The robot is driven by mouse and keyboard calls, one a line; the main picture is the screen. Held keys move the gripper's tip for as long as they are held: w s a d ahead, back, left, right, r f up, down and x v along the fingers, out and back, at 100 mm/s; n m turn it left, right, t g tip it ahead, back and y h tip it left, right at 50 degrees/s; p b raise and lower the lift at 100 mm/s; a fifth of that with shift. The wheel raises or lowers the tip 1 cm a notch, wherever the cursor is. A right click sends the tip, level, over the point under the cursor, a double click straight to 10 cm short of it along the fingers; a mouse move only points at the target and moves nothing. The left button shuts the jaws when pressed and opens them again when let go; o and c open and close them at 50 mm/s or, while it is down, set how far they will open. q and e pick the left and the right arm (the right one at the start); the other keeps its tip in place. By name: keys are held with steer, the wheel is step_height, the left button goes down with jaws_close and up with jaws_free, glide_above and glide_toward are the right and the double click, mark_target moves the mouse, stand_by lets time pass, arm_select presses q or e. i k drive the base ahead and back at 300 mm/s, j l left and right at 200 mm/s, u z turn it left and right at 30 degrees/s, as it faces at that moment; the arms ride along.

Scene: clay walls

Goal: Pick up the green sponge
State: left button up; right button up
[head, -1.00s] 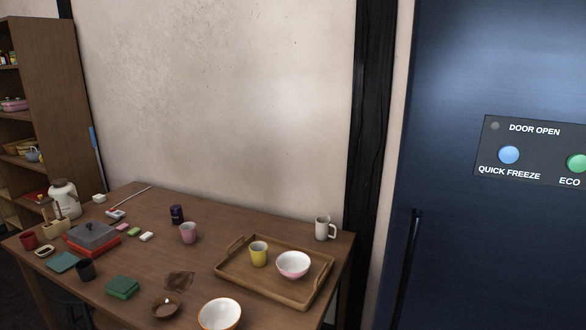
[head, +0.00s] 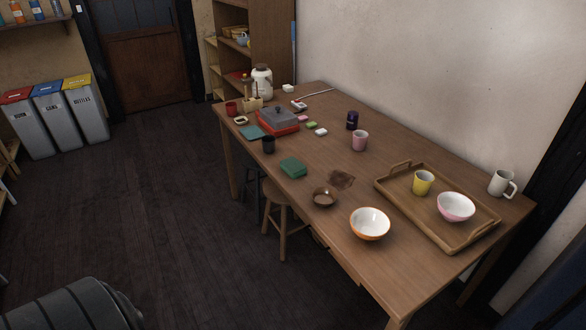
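A dark green block (head: 293,167) lies near the front edge of the wooden table, left of a small brown bowl. A smaller light green block (head: 311,125) lies farther back, between a pink block (head: 301,119) and a white one (head: 321,132). I cannot tell for certain from this distance which of the green blocks is the sponge. Both lie uncovered on the tabletop. Neither of my grippers is in view.
A stool (head: 280,215) stands at the front edge. Floor (head: 170,220) at left is open.

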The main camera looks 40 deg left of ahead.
mark_target(291, 166)
steer(key=i+j, duration=0.15)
steer(key=j, duration=0.15)
steer(key=i+j, duration=0.1)
steer(key=j, duration=0.25)
steer(key=i+j, duration=0.15)
steer(key=j, duration=0.15)
steer(key=i+j, duration=0.1)
steer(key=j, duration=0.2)
